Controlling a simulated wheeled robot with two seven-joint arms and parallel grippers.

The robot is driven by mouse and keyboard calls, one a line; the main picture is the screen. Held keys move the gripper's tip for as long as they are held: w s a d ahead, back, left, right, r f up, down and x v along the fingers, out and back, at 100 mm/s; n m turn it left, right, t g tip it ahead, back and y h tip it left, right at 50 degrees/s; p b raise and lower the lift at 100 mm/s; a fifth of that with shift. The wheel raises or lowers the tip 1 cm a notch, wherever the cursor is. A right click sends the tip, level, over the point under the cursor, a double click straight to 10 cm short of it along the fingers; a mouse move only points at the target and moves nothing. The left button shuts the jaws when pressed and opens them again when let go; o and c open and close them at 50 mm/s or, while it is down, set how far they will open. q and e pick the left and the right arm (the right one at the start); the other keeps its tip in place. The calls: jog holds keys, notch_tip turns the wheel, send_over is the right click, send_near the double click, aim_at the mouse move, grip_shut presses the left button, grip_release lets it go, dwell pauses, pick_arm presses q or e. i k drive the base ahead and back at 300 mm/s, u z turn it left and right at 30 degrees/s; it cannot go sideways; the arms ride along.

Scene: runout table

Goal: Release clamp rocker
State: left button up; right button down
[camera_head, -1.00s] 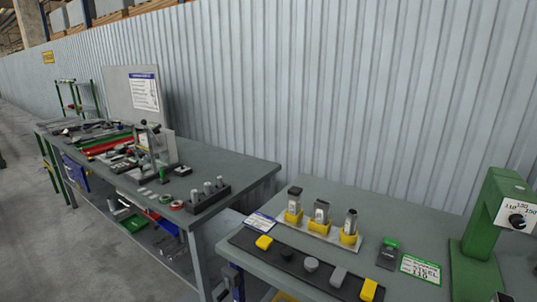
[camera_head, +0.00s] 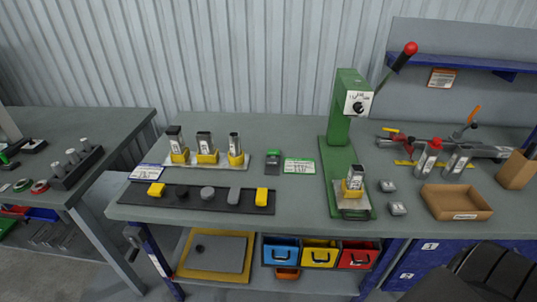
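A green press (camera_head: 345,110) stands on the middle bench, with a white dial plate (camera_head: 359,103) and a long lever ending in a red knob (camera_head: 410,48). On its base, a yellow holder (camera_head: 352,193) carries an upright metal piece with a dark top (camera_head: 355,173). A fixture (camera_head: 435,143) with a red handle and an upright orange handle (camera_head: 473,114) lies at the right. I cannot tell which part is the clamp rocker. Neither gripper shows in the head view. A dark shape (camera_head: 485,270) at the lower right may be part of my arm.
Three yellow holders with metal pieces stand on a light plate (camera_head: 182,160) at the left. A black strip (camera_head: 223,199) holds several small blocks. Coloured bins (camera_head: 319,254) sit below. A second table (camera_head: 110,122) is at the left.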

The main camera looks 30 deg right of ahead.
aim_at(273, 162)
jog(key=k, duration=1.35)
jog(key=z, duration=0.35)
jog(key=i, duration=0.35)
jog(key=z, duration=0.7)
jog(key=i, duration=1.1)
jog(key=u, duration=0.5)
